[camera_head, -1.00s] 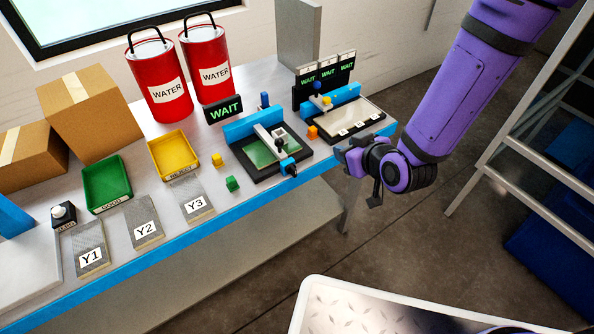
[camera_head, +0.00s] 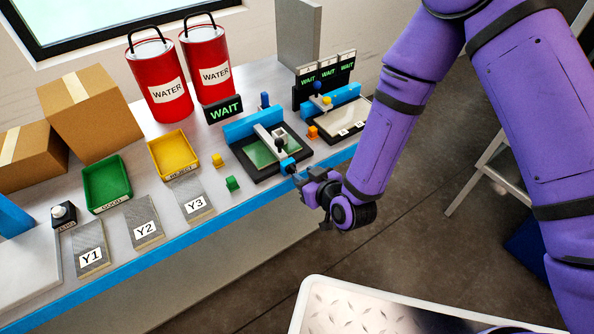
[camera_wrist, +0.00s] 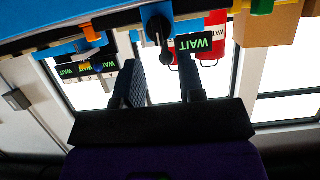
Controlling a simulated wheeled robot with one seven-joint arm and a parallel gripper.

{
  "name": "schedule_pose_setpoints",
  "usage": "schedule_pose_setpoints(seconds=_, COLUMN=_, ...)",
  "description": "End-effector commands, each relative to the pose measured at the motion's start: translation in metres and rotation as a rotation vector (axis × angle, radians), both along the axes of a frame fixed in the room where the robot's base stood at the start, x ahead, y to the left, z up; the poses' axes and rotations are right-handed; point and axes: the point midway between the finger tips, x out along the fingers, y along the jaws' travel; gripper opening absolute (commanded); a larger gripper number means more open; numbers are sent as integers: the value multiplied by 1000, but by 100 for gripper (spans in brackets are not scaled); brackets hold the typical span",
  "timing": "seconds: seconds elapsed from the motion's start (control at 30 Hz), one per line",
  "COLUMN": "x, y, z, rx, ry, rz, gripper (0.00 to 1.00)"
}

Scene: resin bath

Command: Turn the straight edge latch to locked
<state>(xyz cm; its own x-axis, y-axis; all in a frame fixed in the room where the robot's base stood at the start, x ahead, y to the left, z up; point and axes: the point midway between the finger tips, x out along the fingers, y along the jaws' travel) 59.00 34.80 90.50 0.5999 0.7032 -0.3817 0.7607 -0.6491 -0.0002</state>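The station with the straight edge (camera_head: 265,137) is a dark frame with a green plate, a grey bar across it and a blue block behind. At the bar's front end is a blue piece with a small dark latch (camera_head: 289,167). In the wrist view the latch (camera_wrist: 157,27) is a black round hub with a short lever, between and just beyond my finger tips. My gripper (camera_head: 300,180) is at the table's front edge, close to the latch. The wrist view shows my gripper (camera_wrist: 159,68) open, nothing clasped between its fingers. Whether a finger touches the lever I cannot tell.
A WAIT sign (camera_head: 224,109) stands behind the station. A second station (camera_head: 345,114) with several WAIT signs is to the right.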

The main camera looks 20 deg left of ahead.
Motion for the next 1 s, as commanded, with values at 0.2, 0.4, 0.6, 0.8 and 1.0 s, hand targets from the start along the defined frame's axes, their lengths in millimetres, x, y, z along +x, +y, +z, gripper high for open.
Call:
schedule_pose_setpoints(seconds=0.2, x=19, y=22, z=-12, rx=1, ry=-1, rz=0, gripper=36)
schedule_pose_setpoints(seconds=0.4, x=25, y=30, z=-16, rx=-1, ry=0, rz=0, gripper=36)
schedule_pose_setpoints(seconds=0.6, x=26, y=31, z=-17, rx=-1, ry=0, rz=0, gripper=36)
schedule_pose_setpoints(seconds=0.8, x=26, y=30, z=-16, rx=-1, ry=0, rz=0, gripper=9)
schedule_pose_setpoints(seconds=1.0, x=26, y=30, z=-16, rx=-1, ry=1, rz=0, gripper=0)
